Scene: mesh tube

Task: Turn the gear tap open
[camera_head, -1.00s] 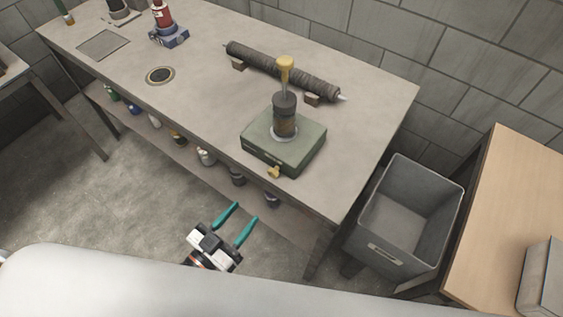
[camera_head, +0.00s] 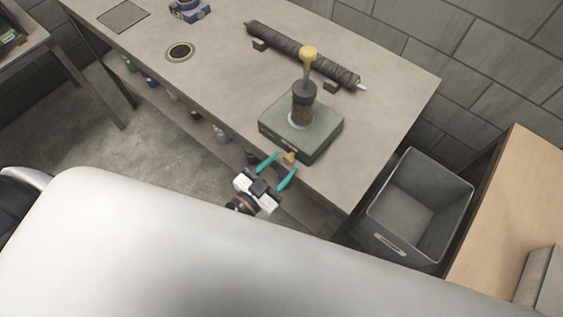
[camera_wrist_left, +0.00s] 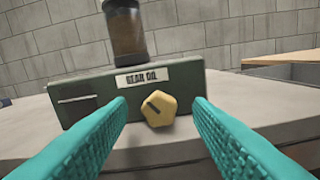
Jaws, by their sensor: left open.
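The gear tap is a yellow knob (camera_head: 289,158) on the front face of a green box (camera_head: 318,133). In the left wrist view the knob (camera_wrist_left: 159,108) is five-sided with a dark slot running diagonally, below a "GEAR OIL" label (camera_wrist_left: 142,79). A dark cylinder with a yellow-topped handle (camera_head: 308,54) stands on the box. My left gripper (camera_head: 277,172) is open at the table's front edge, its teal fingers pointing at the box. The knob lies between the fingers in the wrist view, with gaps on both sides. My right gripper is not in view.
The box sits on a grey workbench (camera_head: 225,75). A dark mesh-wrapped roll (camera_head: 300,54) lies on blocks behind it. A grey bin (camera_head: 428,190) stands right of the bench, beside a wooden table (camera_head: 515,200). A shelf with several bottles runs below the bench.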

